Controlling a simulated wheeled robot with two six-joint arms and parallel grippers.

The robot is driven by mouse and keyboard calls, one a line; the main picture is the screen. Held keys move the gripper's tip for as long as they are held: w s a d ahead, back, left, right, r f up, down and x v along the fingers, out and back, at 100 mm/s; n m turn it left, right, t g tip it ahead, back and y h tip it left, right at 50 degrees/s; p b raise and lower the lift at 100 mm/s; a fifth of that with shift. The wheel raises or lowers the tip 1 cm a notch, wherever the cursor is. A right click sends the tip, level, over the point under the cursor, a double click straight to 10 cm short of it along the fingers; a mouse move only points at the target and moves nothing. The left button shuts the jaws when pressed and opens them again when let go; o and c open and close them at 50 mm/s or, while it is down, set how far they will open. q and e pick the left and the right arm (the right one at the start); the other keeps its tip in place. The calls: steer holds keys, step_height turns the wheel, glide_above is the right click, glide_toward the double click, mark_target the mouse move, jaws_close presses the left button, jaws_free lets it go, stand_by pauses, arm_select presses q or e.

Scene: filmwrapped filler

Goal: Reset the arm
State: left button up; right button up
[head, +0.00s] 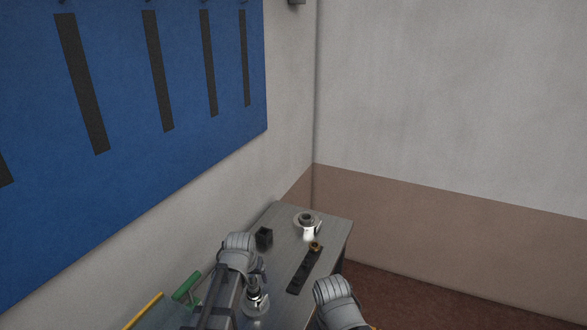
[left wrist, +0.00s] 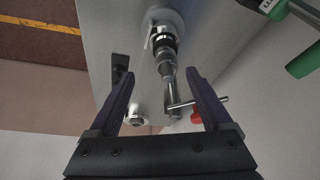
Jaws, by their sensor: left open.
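My left arm (head: 237,255) reaches over the grey table in the head view, with its hand low in the picture. In the left wrist view my left gripper (left wrist: 157,79) is open, with its two dark fingers apart and nothing seen held. A metal upright device (left wrist: 166,62) on a round pale base shows ahead of and between the fingers; a crossbar is at its near end. I cannot tell whether a finger touches it. It also shows in the head view (head: 255,296). My right arm (head: 336,300) shows at the bottom; its gripper is out of the picture.
On the table (head: 334,232) are a small dark box (head: 264,237), a pale round item (head: 307,222) and a dark strip (head: 303,273) with an amber knob. A green handle (head: 187,286) stands at the left. A blue board (head: 120,190) hangs on the wall.

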arm_select(q)
steer(key=s+d+f+m+g+b, duration=0.2)
steer(key=s+d, duration=0.4)
steer(key=s, duration=0.4)
steer(key=s+d+f+m+g+y+b, duration=0.1)
steer(key=s+d+f+b, duration=0.3)
steer(key=s, duration=0.6)
step_height(320, 180, down, 2)
steer(key=shift+d+m+g, duration=0.5)
steer(key=shift+d+g, duration=0.3)
steer(key=shift+d, duration=0.25)
